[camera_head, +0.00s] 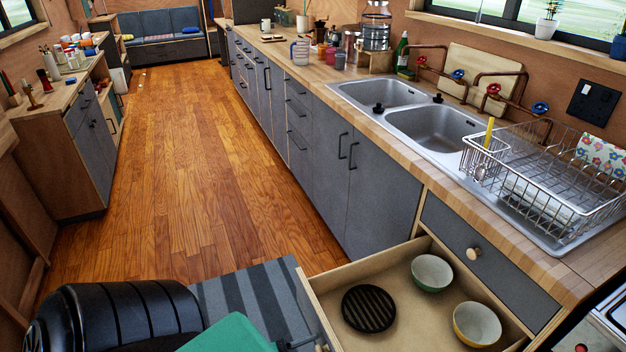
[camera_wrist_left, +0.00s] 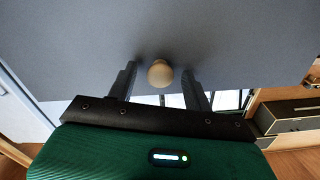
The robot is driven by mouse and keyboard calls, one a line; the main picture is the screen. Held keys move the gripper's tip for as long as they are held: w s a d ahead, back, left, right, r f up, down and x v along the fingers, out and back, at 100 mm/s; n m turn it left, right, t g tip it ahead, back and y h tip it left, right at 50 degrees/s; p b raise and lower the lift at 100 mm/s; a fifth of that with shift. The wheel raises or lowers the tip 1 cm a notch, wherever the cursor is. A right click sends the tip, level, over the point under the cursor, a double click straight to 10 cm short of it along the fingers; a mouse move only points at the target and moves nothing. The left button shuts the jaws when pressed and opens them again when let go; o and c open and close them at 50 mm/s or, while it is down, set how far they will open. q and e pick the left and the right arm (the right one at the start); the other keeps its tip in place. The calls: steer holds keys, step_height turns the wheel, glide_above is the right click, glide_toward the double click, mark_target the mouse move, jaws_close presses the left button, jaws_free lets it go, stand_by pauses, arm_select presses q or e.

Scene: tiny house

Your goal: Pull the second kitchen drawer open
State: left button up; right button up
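The second kitchen drawer (camera_head: 392,262) stands pulled out below the closed top drawer (camera_head: 490,255), its inside visible. It holds a green bowl, a yellow bowl and a round black slatted trivet. In the left wrist view, a grey drawer front (camera_wrist_left: 235,45) with a round wooden knob (camera_wrist_left: 160,73) fills the upper part. My left gripper (camera_wrist_left: 163,86) is open, with one finger on each side of the knob and gaps visible between them. In the head view my left gripper (camera_head: 303,343) shows only partly at the bottom edge, by the drawer front. My right gripper is not in view.
The counter with two sinks (camera_head: 435,130) and a wire dish rack (camera_head: 545,185) runs along the right. Closed grey cabinets (camera_head: 340,180) line its front. The wooden floor (camera_head: 180,160) is clear up the aisle.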

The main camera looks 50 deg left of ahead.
arm_select(q)
steer(key=v, duration=1.3)
steer(key=shift+s+a+b, duration=0.15)
steer(key=shift+s+b, duration=0.2)
steer(key=shift+b, duration=0.05)
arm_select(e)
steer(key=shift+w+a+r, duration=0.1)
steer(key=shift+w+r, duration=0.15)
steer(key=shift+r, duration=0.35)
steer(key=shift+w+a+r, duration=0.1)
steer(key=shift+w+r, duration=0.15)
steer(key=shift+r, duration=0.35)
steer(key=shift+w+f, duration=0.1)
